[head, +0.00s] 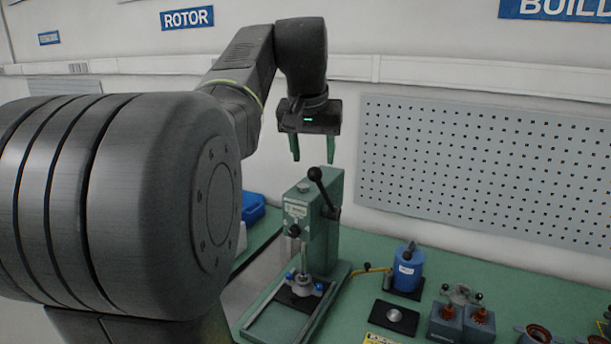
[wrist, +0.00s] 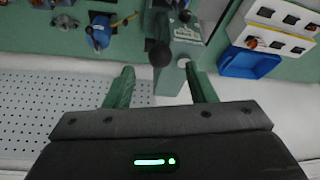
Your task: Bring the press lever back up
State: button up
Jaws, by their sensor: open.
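The green press (head: 309,225) stands on the bench in the head view. Its lever (head: 323,190) has a black ball knob at the top end and leans up to the left from its pivot on the press's right side. My gripper (head: 311,160) is open and empty above the press, pointing down, apart from the knob. In the wrist view my gripper (wrist: 160,78) shows two green fingers spread apart. The press (wrist: 180,35) lies beyond them there, with the dark lever knob (wrist: 161,54) between the finger directions. Nothing is between the fingers' grip.
A blue bottle-like unit (head: 408,267) stands right of the press, with a yellow hose. Several small fixtures (head: 461,318) sit further right on the green bench. A blue bin (head: 252,208) is at the left. A perforated panel (head: 480,165) covers the wall behind.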

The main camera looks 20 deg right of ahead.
aim_at(314, 168)
jog(key=x, duration=0.6)
jog(key=shift+w+d+f, duration=0.1)
jog(key=shift+w+f, duration=0.05)
jog(key=shift+f, duration=0.05)
grip_shut()
